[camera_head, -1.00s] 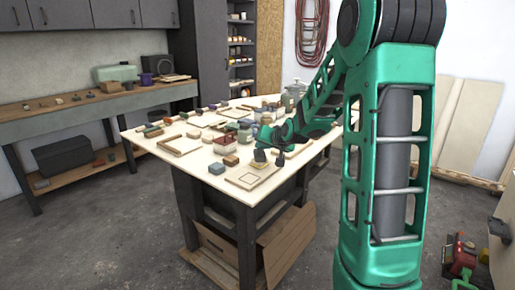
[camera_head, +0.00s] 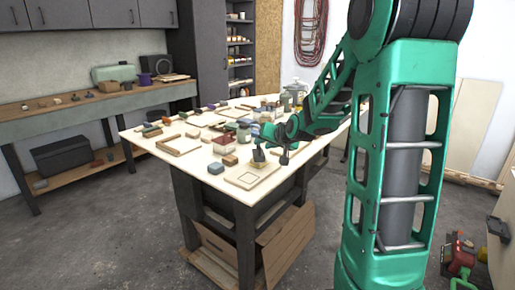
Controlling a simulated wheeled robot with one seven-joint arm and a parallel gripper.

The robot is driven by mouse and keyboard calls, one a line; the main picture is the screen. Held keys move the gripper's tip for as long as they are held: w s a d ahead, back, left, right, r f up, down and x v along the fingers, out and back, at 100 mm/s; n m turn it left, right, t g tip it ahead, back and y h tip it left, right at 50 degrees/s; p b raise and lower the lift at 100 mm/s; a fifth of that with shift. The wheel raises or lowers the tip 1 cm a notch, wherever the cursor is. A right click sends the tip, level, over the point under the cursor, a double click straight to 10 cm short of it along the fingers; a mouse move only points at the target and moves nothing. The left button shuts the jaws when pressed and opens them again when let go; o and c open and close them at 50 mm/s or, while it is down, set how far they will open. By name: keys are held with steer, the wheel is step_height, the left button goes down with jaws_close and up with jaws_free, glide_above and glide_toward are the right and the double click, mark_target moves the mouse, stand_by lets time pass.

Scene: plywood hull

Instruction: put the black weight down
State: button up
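My gripper (camera_head: 271,153) is over the near right part of the plywood-topped table (camera_head: 232,190), reached by my green arm from the right. Its dark tips are small, and I cannot tell whether they are open or shut. A small dark piece (camera_head: 258,155), possibly the black weight, shows at the left side of the gripper, just above a square wooden board (camera_head: 252,177). I cannot tell whether it touches the gripper or rests on the board.
Small blocks, trays and jars crowd the tabletop. A blue-grey block (camera_head: 216,168) and a brown block (camera_head: 230,160) lie left of the board. A long workbench (camera_head: 90,112) stands at the left. The grey floor at the front left is clear.

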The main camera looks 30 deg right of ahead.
steer(key=d+v, duration=0.1)
steer(key=v, duration=0.7)
steer(key=s+a+f+g, duration=0.3)
steer(key=s+g, duration=0.1)
steer(key=s, duration=0.7)
steer(key=s+a+f+g+y, duration=0.1)
steer(key=s+a+f+g, duration=0.1)
steer(key=s, duration=1)
steer(key=s+a+f+n+g, duration=0.1)
steer(key=s+a+f+g, duration=0.2)
steer(key=s, duration=0.9)
steer(key=f+g, duration=0.1)
steer(key=g, duration=0.1)
steer(key=shift+a+f+g+y, duration=0.2)
steer(key=shift+a+g+y, duration=0.1)
steer(key=shift+a, duration=0.05)
